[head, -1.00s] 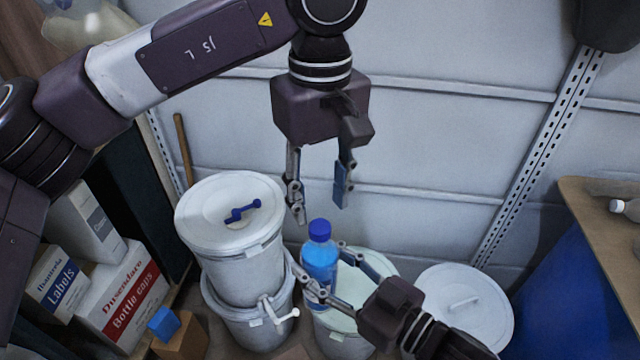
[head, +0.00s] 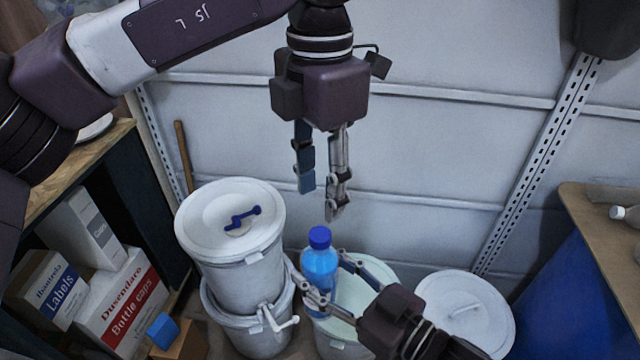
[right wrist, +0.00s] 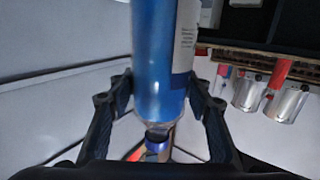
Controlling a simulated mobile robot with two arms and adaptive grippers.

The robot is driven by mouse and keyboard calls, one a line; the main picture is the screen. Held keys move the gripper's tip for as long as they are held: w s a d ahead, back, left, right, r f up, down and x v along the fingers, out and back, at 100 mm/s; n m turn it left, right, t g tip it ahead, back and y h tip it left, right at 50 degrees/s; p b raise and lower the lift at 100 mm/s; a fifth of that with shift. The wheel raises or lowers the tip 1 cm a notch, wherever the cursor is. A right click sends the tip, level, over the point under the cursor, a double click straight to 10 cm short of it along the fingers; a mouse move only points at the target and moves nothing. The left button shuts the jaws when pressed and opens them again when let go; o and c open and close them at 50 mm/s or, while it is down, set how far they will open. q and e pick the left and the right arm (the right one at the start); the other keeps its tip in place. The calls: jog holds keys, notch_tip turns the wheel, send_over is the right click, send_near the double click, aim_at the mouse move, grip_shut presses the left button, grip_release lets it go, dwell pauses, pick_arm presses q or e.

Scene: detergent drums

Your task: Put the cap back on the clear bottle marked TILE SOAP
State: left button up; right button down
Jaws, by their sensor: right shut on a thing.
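A clear bottle with blue contents (head: 318,266) stands upright in my right gripper (head: 330,276), which is shut around its body. A dark blue cap (head: 319,237) sits on top of the bottle; I cannot tell how tightly. The right wrist view shows the bottle's blue side and part of a pale label (right wrist: 160,60) between the fingers; the label's words are unreadable. My left gripper (head: 320,196) hangs above the bottle, fingers apart and empty, pointing down.
White drums stand below: a stacked pair (head: 232,250) at left, an open-looking one (head: 375,270) under the bottle and a lidded one (head: 480,320) at right. A shelf with boxes (head: 120,300) is at left, and a wooden table (head: 600,225) at right.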

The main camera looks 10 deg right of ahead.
aim_at(320, 233)
dwell(0.4)
pick_arm(q)
jog(key=shift+f, duration=4)
grip_shut()
jog(key=shift+o, duration=0.5)
grip_release()
jog(key=shift+r, duration=0.15)
notch_tip(320, 233, up, 12)
